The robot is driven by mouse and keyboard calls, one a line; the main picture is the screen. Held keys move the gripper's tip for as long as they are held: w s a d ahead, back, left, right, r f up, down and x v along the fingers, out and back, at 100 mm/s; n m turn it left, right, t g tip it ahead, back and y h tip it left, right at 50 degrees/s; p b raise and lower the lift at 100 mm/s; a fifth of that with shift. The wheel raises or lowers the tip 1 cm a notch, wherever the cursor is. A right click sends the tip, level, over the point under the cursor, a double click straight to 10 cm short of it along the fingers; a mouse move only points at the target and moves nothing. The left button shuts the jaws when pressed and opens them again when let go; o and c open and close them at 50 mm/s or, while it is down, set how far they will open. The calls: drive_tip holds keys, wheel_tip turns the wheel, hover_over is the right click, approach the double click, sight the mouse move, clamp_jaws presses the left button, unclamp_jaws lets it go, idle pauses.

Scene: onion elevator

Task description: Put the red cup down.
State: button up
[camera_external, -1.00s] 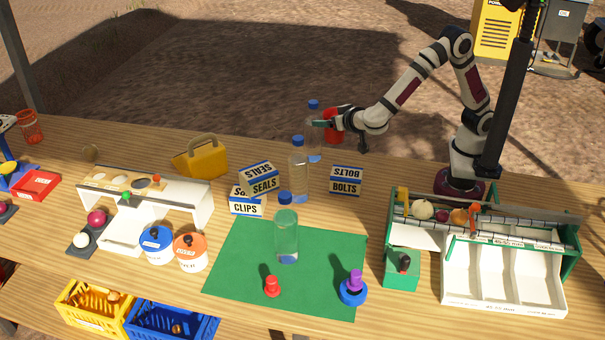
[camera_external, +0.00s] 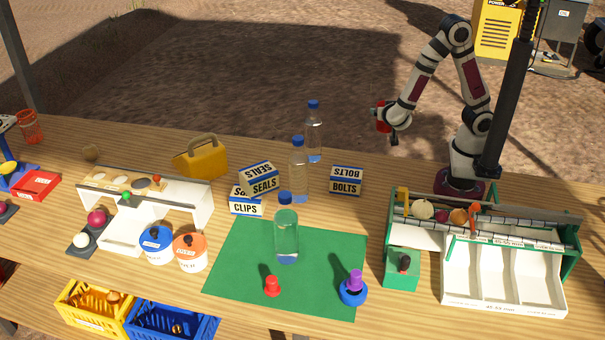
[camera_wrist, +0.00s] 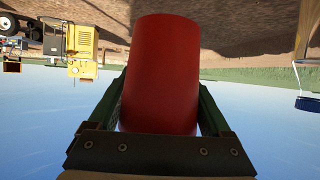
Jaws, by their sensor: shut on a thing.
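The red cup (camera_external: 382,120) is in my gripper (camera_external: 379,113), held in the air behind the table's far edge, left of my arm's base in the external view. In the wrist view the red cup (camera_wrist: 160,75) fills the middle, with the green fingers of my gripper (camera_wrist: 160,105) pressed along its two sides. The wrist picture looks upside down, with ground at the top and sky below. Much of the cup is hidden by the gripper in the external view.
The wooden table (camera_external: 400,180) has bare room at its back right. Clear bottles (camera_external: 313,135) stand left of the gripper. A bolts box (camera_external: 346,181), a green mat (camera_external: 240,275) with a bottle on it, and a green-framed sorter (camera_external: 575,250) stand nearer.

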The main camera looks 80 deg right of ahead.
wheel_tip(320, 180, down, 16)
drive_tip(key=shift+r, duration=0.25)
drive_tip(key=shift+f, duration=0.1)
drive_tip(key=o, duration=1.1)
drive_tip(key=shift+o, duration=0.2)
drive_tip(key=shift+a+r, duration=0.15)
drive_tip(key=shift+r, duration=0.05)
drive_tip(key=v, duration=1.1)
drive_tip(key=s+d+r+n+g+y, duration=0.25)
drive_tip(key=s+r+g+y, duration=0.4)
drive_tip(key=s+r, duration=0.35)
drive_tip(key=s+a+r+n+t+y, duration=0.3)
drive_tip(key=a+r+n+y, duration=0.1)
drive_tip(key=a+n+y, duration=0.2)
drive_tip(key=shift+a+r+n+t+y, duration=0.15)
drive_tip(key=shift+a+n+t+y, duration=0.25)
drive_tip(key=shift+n+y, duration=0.45)
